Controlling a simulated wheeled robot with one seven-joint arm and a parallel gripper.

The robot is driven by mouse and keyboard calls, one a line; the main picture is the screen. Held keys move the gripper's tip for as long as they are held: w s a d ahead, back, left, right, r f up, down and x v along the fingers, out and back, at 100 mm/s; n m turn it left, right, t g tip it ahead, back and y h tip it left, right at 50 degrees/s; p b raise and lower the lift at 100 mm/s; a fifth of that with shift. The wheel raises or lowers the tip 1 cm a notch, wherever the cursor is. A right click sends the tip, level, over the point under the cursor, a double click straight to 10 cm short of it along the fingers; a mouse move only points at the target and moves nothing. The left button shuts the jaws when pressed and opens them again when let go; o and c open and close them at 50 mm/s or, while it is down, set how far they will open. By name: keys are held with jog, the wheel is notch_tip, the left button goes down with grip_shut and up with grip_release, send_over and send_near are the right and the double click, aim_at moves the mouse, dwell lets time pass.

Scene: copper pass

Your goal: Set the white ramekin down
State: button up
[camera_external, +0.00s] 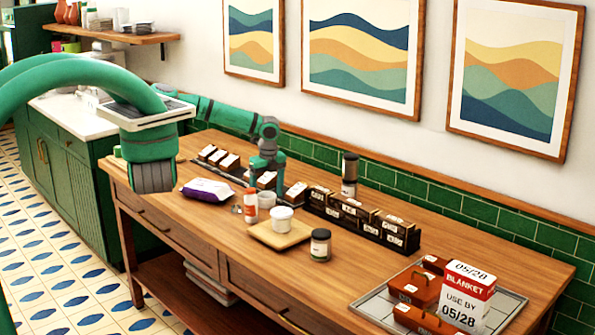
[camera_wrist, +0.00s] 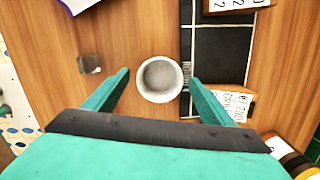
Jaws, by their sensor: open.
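The white ramekin (camera_wrist: 160,79) looks empty and upright in the wrist view, seen from above over the bare wooden table. In the external view the ramekin (camera_external: 267,199) stands on the table, behind the orange-and-white bottle. My gripper (camera_wrist: 160,76) is open, one finger on each side of the ramekin, with a visible gap at the left finger. In the external view my gripper (camera_external: 270,180) is above and beside the ramekin, its fingertips hard to make out. Whether the right finger touches the ramekin I cannot tell.
A dark tray (camera_wrist: 212,55) with labelled blocks runs close beside the ramekin. The orange-and-white bottle (camera_external: 251,207), a wooden board (camera_external: 262,234) bearing a white tub (camera_external: 282,219), and a dark-lidded jar (camera_external: 320,245) stand near. A purple-and-white packet (camera_external: 207,190) lies left.

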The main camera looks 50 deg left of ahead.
jog(key=c, duration=1.3)
jog(key=shift+o, duration=0.2)
jog(key=shift+r, duration=0.1)
